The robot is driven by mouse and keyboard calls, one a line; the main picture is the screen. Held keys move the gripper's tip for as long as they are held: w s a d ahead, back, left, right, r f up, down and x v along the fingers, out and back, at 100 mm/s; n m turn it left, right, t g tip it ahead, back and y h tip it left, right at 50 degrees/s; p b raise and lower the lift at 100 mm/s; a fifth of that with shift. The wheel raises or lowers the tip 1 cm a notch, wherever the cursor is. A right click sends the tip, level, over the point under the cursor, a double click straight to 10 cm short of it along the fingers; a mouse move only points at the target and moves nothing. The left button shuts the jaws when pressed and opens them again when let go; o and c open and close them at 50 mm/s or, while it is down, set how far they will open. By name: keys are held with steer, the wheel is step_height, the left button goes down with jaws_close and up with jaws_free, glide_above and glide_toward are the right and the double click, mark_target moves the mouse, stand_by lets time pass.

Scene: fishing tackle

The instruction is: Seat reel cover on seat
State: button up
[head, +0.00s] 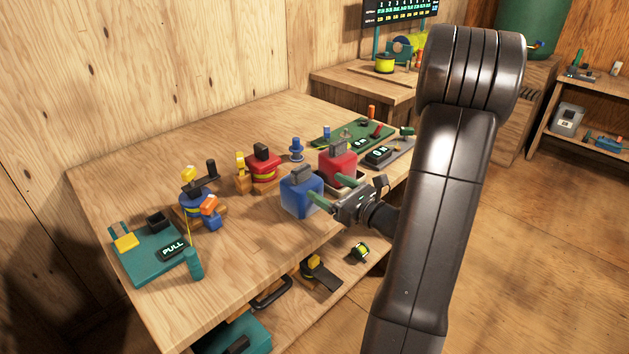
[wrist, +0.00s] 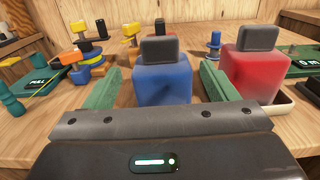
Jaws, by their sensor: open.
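A blue block-shaped cover (head: 302,197) with a grey grip on top stands upright near the table's front edge. My gripper (head: 328,186) is open, with one green finger on each side of it. In the wrist view the blue cover (wrist: 162,82) is between the fingers, with a visible gap on the left; contact on the right is unclear. A similar red cover (head: 338,166) stands just beyond, on a pale tray (wrist: 279,112). Which part is the seat cannot be told. The blue cover's lower front is hidden by my gripper in the wrist view.
A reel stand with blue parts (head: 196,207) and a red-yellow one (head: 262,170) stand left. A green PULL board (head: 150,252) is at the far left, and a green board (head: 350,135) lies behind the red cover. The table's left front has free room.

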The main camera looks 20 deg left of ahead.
mark_target(304, 172)
steer(key=shift+v, duration=1.75)
steer(key=p+x, duration=0.1)
steer(key=x, duration=1.2)
steer(key=shift+w+a, duration=0.1)
steer(key=shift+a, duration=0.25)
steer(key=shift+w+a+r, duration=0.1)
steer(key=shift+r, duration=0.35)
